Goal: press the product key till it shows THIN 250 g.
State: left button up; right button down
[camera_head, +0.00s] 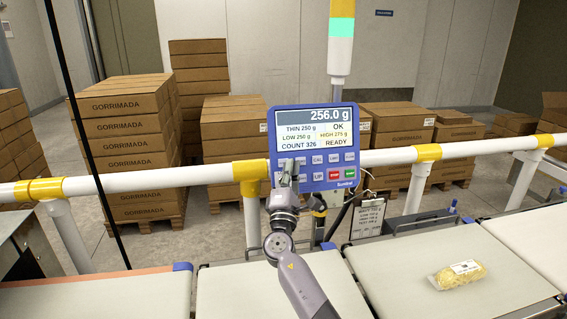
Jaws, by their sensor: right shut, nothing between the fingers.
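The blue checkweigher panel (314,140) is mounted on the white rail in the middle of the view. Its display (314,127) reads 256.0 g, THIN 250 g, OK, LOW 250 g, HIGH 275 g, COUNT 326 and READY. Two rows of keys sit below the display, with a red and a green key at the lower right. My right gripper (289,176) is shut and empty, its tips in front of the keys at the panel's left side. It hides some of these keys, and I cannot tell whether it touches one. My left gripper is out of view.
A pack of pale yellow product (457,275) lies on the right belt (400,268). The white rail (400,156) with yellow bands crosses the view. A clipboard (368,217) hangs below the panel. Stacks of cartons (125,125) stand behind the rail.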

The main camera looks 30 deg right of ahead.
jog(key=shift+s+a+r+p, duration=0.2)
jog(key=shift+s+p, duration=0.15)
jog(key=shift+s, duration=0.35)
jog(key=shift+s+a+r+p, duration=0.15)
jog(key=shift+s+r+p, duration=0.15)
jog(key=shift+s, duration=0.4)
jog(key=shift+s+a+r+p, duration=0.2)
jog(key=shift+s+p, duration=0.15)
jog(key=shift+s, duration=0.35)
jog(key=s+a+r+p, duration=0.2)
jog(key=s+p, duration=0.1)
jog(key=s, duration=0.5)
jog(key=shift+s+r+p, duration=0.2)
jog(key=shift+p, duration=0.1)
jog(key=shift+a, duration=0.1)
